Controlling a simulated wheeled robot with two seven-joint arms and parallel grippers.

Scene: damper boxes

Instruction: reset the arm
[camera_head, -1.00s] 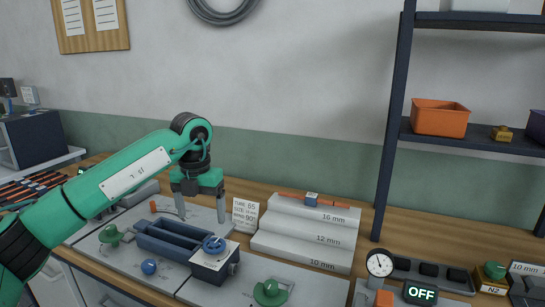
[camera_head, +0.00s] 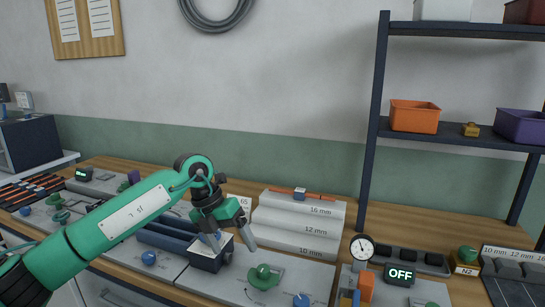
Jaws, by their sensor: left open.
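My left arm comes in from the lower left, and its gripper (camera_head: 234,246) is open, with its fingers apart and nothing seen between them. The fingers hide part of that block. From this view I cannot tell whether they touch it. My right gripper is not in view.
A stepped grey block marked 10, 12 and 16 mm (camera_head: 298,240) stands behind right. Green knobs (camera_head: 263,277) and blue knobs (camera_head: 301,300) sit on grey plates. A dial gauge (camera_head: 361,248), an OFF display (camera_head: 400,275) and a dark shelf (camera_head: 455,134) stand right.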

